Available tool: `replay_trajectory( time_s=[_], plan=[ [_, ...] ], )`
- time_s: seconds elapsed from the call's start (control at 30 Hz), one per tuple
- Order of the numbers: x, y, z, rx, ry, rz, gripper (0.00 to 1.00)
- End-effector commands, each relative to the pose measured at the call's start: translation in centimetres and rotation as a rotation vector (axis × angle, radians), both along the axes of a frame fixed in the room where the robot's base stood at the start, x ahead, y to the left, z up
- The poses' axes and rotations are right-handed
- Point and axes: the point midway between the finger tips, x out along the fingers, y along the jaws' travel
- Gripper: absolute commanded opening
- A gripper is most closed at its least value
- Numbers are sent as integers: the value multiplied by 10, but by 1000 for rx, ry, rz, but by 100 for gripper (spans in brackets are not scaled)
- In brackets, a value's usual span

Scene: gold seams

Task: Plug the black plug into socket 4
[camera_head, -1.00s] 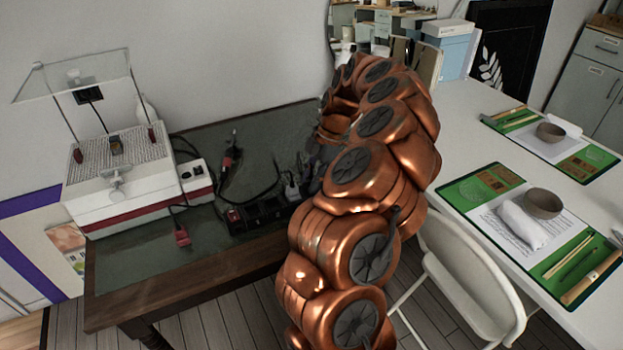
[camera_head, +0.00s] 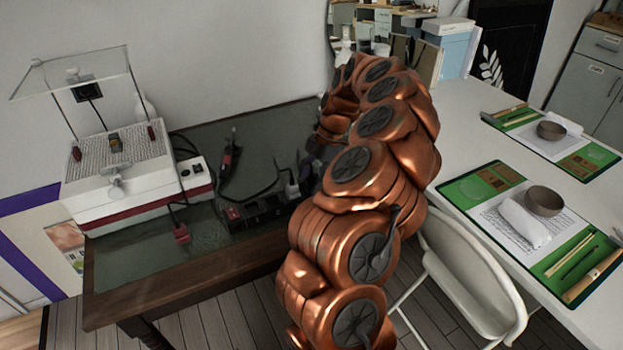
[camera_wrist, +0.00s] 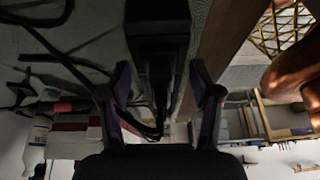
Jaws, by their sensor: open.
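In the wrist view, my gripper (camera_wrist: 160,78) is open, with one dark finger on each side of a narrow black part and cable (camera_wrist: 158,85). I take this to be the black plug, but it is too dark to be sure. It lies between the fingers and joins or overlaps a black block (camera_wrist: 158,22), probably the power strip's end. In the head view, the black power strip (camera_head: 258,208) lies on the dark table, with a pale plug (camera_head: 292,188) at its right end. My gripper (camera_head: 308,172) is mostly hidden there by my copper arm. Socket numbers are unreadable.
The dark table (camera_head: 130,265) also holds a white-and-red device (camera_head: 125,180), a red plug (camera_head: 181,233) and a red-and-black tool (camera_head: 230,158) with loose cables. A white chair (camera_head: 470,285) and a white table with green place mats (camera_head: 480,190) stand at right.

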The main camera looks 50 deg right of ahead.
Motion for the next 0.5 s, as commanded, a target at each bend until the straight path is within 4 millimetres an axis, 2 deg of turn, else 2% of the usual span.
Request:
replay_trajectory(
  time_s=[0.23,0.5],
  plan=[
    [0,-5,10,-3,-2,-2,64],
    [-4,-19,44,-4,-3,-4,64]
  ],
)
